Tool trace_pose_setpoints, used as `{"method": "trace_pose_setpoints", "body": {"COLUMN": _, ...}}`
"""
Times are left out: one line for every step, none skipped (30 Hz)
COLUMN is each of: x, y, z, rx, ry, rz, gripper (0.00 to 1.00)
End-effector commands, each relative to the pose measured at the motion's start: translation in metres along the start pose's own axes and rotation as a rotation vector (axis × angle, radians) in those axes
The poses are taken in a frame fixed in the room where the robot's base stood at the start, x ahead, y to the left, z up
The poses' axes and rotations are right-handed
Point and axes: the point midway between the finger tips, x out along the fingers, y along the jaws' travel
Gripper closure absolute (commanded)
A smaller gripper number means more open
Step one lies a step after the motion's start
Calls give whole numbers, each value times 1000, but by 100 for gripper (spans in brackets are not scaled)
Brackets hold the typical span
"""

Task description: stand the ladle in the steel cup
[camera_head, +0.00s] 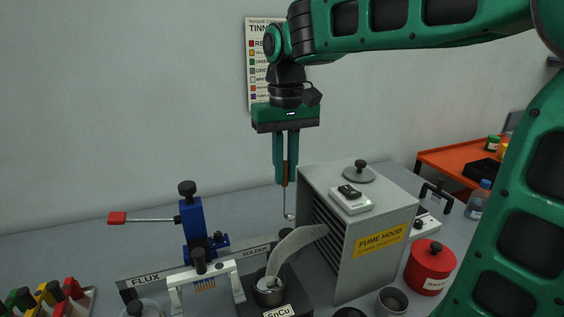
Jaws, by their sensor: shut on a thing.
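My gripper (286,179) points straight down in the upper middle, left of the grey fume hood. It is shut on the ladle (285,200), whose brown handle shows between the fingers. The ladle's thin shaft hangs down to a small bowl at about the height of the hood's upper left side. The ladle hangs upright in the air, apart from the cup. The steel cup (392,300) stands at the bottom edge, right of the hood's front corner. It is open at the top, and its lower part is near the picture's edge.
The fume hood (376,245) stands between ladle and cup. A solder pot (269,289) marked SnCu, with a pale plume (295,243), is below the ladle. A red canister (431,268) is right of the cup. A blue clamp stand (193,220) is at left.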

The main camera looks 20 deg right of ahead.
Motion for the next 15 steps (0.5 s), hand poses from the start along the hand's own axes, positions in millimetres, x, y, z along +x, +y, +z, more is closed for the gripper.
{"method": "trace_pose_setpoints", "body": {"x": 4, "y": 0, "z": 0, "rx": 0, "ry": 0, "rz": 0, "gripper": 100}}
{"method": "trace_pose_setpoints", "body": {"x": 6, "y": 0, "z": 0, "rx": 0, "ry": 0, "rz": 0, "gripper": 100}}
{"method": "trace_pose_setpoints", "body": {"x": 9, "y": 0, "z": 0, "rx": 0, "ry": 0, "rz": 0, "gripper": 100}}
{"method": "trace_pose_setpoints", "body": {"x": 11, "y": 0, "z": 0, "rx": 0, "ry": -1, "rz": 0, "gripper": 100}}
{"method": "trace_pose_setpoints", "body": {"x": 13, "y": 0, "z": 0, "rx": 0, "ry": -1, "rz": 0, "gripper": 100}}
{"method": "trace_pose_setpoints", "body": {"x": 15, "y": 0, "z": 0, "rx": 0, "ry": -1, "rz": 0, "gripper": 100}}
{"method": "trace_pose_setpoints", "body": {"x": 17, "y": 0, "z": 0, "rx": 0, "ry": 0, "rz": 0, "gripper": 100}}
{"method": "trace_pose_setpoints", "body": {"x": 19, "y": 0, "z": 0, "rx": 0, "ry": 0, "rz": 0, "gripper": 100}}
{"method": "trace_pose_setpoints", "body": {"x": 22, "y": 0, "z": 0, "rx": 0, "ry": -1, "rz": 0, "gripper": 100}}
{"method": "trace_pose_setpoints", "body": {"x": 24, "y": 0, "z": 0, "rx": 0, "ry": -1, "rz": 0, "gripper": 100}}
{"method": "trace_pose_setpoints", "body": {"x": 26, "y": 0, "z": 0, "rx": 0, "ry": -2, "rz": 0, "gripper": 100}}
{"method": "trace_pose_setpoints", "body": {"x": 29, "y": 0, "z": 0, "rx": 0, "ry": -1, "rz": 0, "gripper": 100}}
{"method": "trace_pose_setpoints", "body": {"x": 31, "y": 0, "z": 0, "rx": 0, "ry": -1, "rz": 0, "gripper": 100}}
{"method": "trace_pose_setpoints", "body": {"x": 33, "y": 0, "z": 0, "rx": 0, "ry": 0, "rz": 0, "gripper": 100}}
{"method": "trace_pose_setpoints", "body": {"x": 36, "y": 0, "z": 0, "rx": 0, "ry": -1, "rz": 0, "gripper": 100}}
